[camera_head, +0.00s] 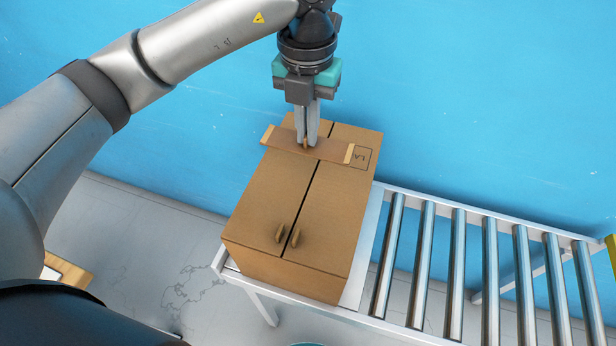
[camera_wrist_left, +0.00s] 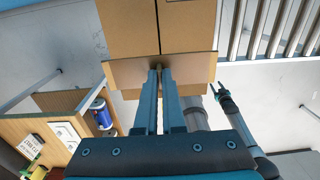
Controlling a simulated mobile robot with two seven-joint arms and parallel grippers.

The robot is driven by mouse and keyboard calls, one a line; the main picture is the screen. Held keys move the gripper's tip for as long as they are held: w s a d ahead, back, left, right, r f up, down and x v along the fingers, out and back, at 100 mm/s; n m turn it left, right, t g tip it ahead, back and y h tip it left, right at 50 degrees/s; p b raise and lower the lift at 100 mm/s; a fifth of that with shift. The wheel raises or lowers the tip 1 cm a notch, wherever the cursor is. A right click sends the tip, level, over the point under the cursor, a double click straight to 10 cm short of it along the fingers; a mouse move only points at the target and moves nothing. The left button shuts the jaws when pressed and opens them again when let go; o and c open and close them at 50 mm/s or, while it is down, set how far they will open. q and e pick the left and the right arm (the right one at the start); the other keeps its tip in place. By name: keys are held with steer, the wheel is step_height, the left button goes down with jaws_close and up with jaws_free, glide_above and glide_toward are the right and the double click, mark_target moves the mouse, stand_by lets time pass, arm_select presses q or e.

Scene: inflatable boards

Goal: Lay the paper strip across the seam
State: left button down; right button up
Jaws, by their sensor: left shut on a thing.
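A closed cardboard box (camera_head: 325,200) stands on the left end of the conveyor. Its dark seam (camera_head: 312,190) runs lengthwise between two top flaps; it also shows in the left wrist view (camera_wrist_left: 159,28). My left gripper (camera_head: 306,146) is shut on a small grip at the middle of the brown paper strip (camera_head: 278,139). The strip has pale ends and spans crosswise over the seam near the box's far end. In the left wrist view, the strip (camera_wrist_left: 125,72) overhangs the box's sides. I cannot tell whether it touches the top. My right gripper (camera_wrist_left: 221,91) looks open and empty, away from the box.
A blue wall (camera_head: 480,90) is behind. A wooden shelf (camera_wrist_left: 50,120) holds a blue can (camera_wrist_left: 100,113).

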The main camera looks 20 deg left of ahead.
arm_select(q)
step_height(320, 180, down, 13)
steer(key=shift+w+f+b, duration=0.1)
steer(key=shift+b, duration=0.3)
steer(key=shift+f, duration=0.15)
steer(key=c, duration=1)
jaws_free()
step_height(320, 180, up, 12)
steer(key=shift+r+p, duration=0.2)
steer(key=shift+p, duration=0.15)
